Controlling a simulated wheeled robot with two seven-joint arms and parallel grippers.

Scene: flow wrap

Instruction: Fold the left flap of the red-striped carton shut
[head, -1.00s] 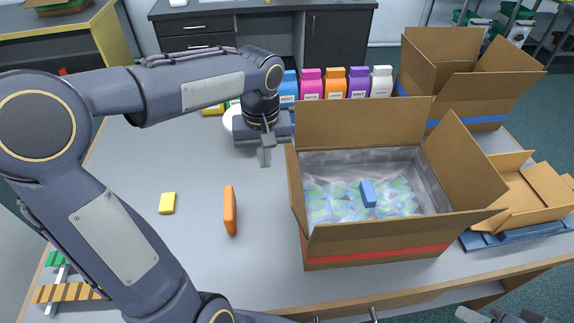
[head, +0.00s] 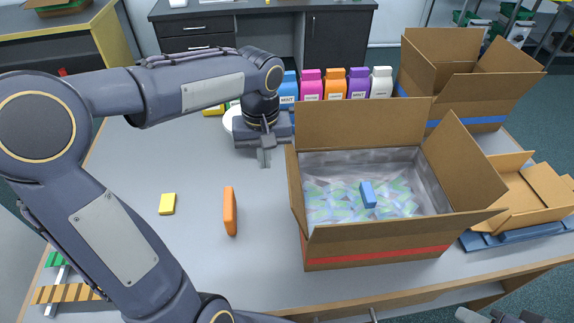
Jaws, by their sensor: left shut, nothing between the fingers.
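The red-striped carton (head: 380,256) stands open on the table, with a red band low on its front. Its left flap (head: 297,195) shows as a narrow, nearly edge-on strip along the left side. Its back flap (head: 360,127) stands up, its right flap (head: 464,168) leans outward, and its front flap (head: 400,228) slopes outward. Inside are a clear liner, pale packets and a blue block (head: 367,194). My left gripper (head: 264,158) is shut and empty, just left of the carton's back left corner, apart from the flap.
A blue-striped carton (head: 440,60) and flattened cardboard (head: 530,195) are to the right.

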